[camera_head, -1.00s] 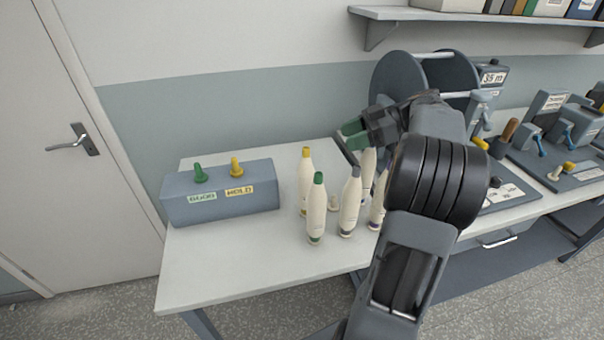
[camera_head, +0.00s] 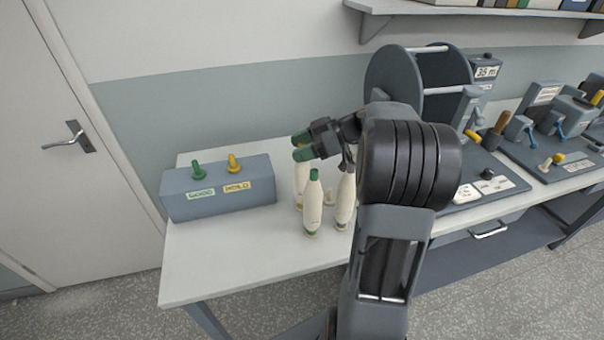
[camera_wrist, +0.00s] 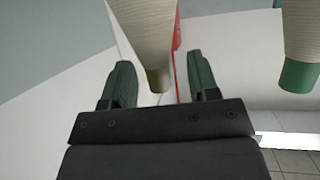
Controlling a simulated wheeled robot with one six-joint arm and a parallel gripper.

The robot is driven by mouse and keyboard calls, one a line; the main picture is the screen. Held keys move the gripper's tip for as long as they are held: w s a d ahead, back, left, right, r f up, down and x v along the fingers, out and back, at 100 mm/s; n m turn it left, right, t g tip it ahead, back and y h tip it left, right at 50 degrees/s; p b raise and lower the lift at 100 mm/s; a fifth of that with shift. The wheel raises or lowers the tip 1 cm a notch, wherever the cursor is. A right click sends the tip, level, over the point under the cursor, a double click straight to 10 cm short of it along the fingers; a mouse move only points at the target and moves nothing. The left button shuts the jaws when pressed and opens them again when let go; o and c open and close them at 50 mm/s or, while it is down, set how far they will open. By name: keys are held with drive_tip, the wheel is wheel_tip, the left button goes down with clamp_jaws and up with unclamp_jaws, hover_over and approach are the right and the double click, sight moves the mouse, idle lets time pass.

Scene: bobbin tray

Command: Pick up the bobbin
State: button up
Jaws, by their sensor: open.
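Several cream, tapered bobbins stand upright on the table. A green-topped bobbin (camera_head: 313,208) is at the front, and a grey-topped one (camera_head: 346,196) stands to its right. Another bobbin (camera_head: 300,184) stands behind, its top hidden by my gripper (camera_head: 302,146). My gripper is open, with green fingers, over that rear bobbin. In the wrist view, a cream bobbin with a tan tip (camera_wrist: 153,42) shows between the two fingers of my gripper (camera_wrist: 160,72); whether it is at fingertip depth I cannot tell. A green-ended bobbin (camera_wrist: 300,40) is at the right there.
A grey box (camera_head: 219,190) with a green and a yellow peg and two labels stands to the left. A large dark reel (camera_head: 393,72) stands behind my arm. The table (camera_head: 215,265) is clear at the front left.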

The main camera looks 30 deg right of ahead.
drive_tip(key=shift+x, duration=0.8)
clamp_jaws()
